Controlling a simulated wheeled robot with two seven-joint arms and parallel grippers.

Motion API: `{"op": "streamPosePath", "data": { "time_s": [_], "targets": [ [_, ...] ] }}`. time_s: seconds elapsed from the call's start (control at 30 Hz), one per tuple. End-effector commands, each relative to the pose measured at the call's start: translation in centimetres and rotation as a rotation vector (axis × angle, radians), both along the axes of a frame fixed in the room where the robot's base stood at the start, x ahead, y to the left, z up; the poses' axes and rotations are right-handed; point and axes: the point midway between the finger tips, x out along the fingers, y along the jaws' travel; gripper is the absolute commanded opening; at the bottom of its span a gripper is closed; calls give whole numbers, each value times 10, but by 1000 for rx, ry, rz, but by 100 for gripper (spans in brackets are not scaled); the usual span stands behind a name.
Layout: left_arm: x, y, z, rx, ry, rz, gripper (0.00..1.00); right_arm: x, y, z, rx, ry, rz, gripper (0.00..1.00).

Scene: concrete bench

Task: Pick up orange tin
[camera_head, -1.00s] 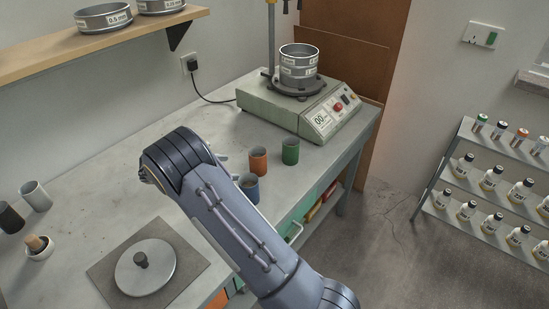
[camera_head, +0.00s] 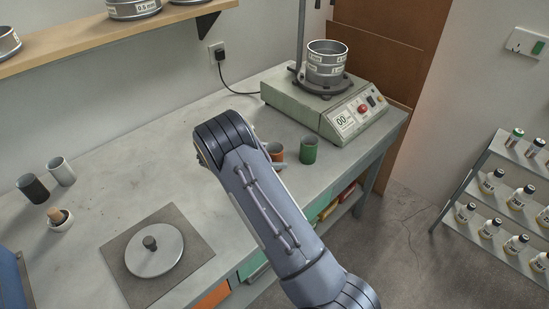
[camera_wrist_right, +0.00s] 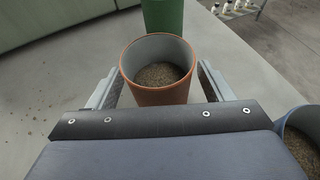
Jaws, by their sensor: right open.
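The orange tin (camera_head: 277,151) stands upright on the bench, partly hidden behind my right arm in the head view. In the wrist view the orange tin (camera_wrist_right: 160,96) is open-topped, with brown grains inside. My right gripper (camera_wrist_right: 155,78) is open, with one finger on each side of the tin and small gaps showing between. In the head view my right gripper (camera_head: 280,165) is mostly hidden by its own arm. My left gripper is not in view.
A green tin (camera_head: 309,150) stands close behind the orange one. A blue tin (camera_wrist_right: 300,140) stands at the right of the wrist view. The shaker machine (camera_head: 335,112) is beyond them. A plate with a round lid (camera_head: 130,262) lies front left.

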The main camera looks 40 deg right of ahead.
Motion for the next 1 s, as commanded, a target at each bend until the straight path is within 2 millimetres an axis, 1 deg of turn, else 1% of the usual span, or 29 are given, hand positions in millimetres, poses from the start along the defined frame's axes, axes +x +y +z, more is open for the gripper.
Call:
{"op": "streamPosePath", "data": {
  "time_s": [0.1, 0.27, 0.37, 0.7, 1.0],
  "targets": [
    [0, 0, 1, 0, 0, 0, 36, -1, -4, -2, 1, 0, 0, 74],
    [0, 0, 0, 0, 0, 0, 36, -1, -3, -2, 1, -1, 1, 74],
    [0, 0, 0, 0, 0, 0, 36, -1, -3, -2, 1, -1, 1, 62],
    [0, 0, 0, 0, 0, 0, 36, -1, -3, -2, 1, 0, 0, 18],
    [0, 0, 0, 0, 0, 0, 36, -1, -3, 1, 0, -1, 1, 18]
  ]
}}
